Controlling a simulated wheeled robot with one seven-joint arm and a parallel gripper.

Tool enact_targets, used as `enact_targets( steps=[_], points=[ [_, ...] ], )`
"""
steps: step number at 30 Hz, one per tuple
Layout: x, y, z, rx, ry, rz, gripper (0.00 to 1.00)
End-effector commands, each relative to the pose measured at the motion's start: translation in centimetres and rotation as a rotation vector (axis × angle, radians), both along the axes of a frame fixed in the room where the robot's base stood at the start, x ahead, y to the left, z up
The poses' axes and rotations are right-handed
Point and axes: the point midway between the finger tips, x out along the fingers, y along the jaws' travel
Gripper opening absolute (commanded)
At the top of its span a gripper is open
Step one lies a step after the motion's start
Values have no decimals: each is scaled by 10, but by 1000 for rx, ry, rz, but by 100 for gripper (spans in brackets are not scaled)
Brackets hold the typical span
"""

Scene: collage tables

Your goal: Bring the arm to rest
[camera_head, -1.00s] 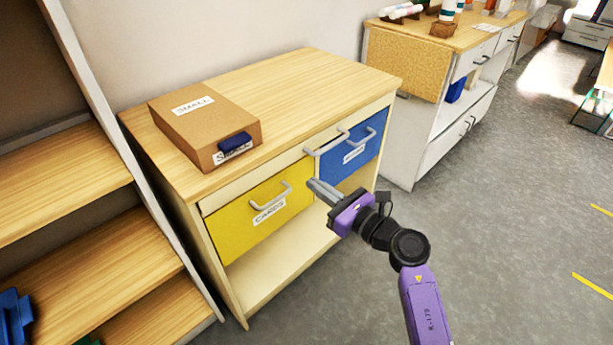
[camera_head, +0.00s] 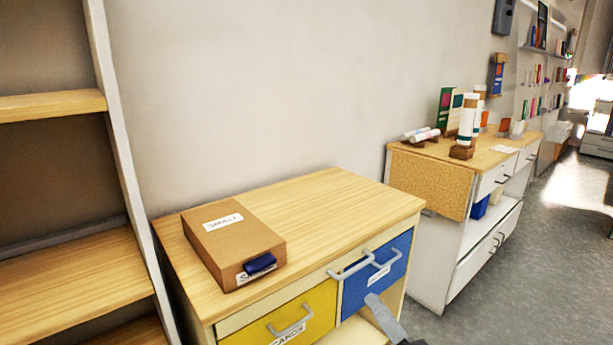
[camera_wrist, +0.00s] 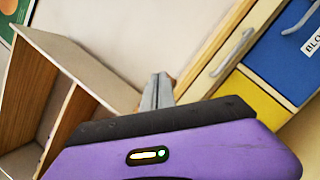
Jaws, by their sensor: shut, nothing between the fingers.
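My gripper shows at the bottom of the head view (camera_head: 374,302), where only its grey fingertips and a dark part of it are in the picture. It is in front of the blue drawer (camera_head: 377,272), and whether it touches anything cannot be told. In the wrist view my gripper's fingers (camera_wrist: 158,92) are together with nothing between them, above the purple wrist body. The rest of my arm is outside the head view.
A wooden-top cabinet (camera_head: 335,195) carries a cardboard box (camera_head: 225,249) labelled SMALL. Its yellow drawer (camera_head: 300,318) and blue drawer have protruding handles. A shelf unit (camera_head: 75,265) stands at left. A white cabinet (camera_head: 425,250) stands at right, with open floor (camera_head: 560,250) beyond.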

Motion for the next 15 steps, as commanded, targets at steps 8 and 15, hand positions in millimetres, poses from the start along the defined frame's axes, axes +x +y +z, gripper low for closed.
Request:
enact_targets(
  steps=[8,15],
  points=[
    [-95,-29,14,729,212,76,0],
    [-183,-52,7,1316,413,126,0]
  ],
)
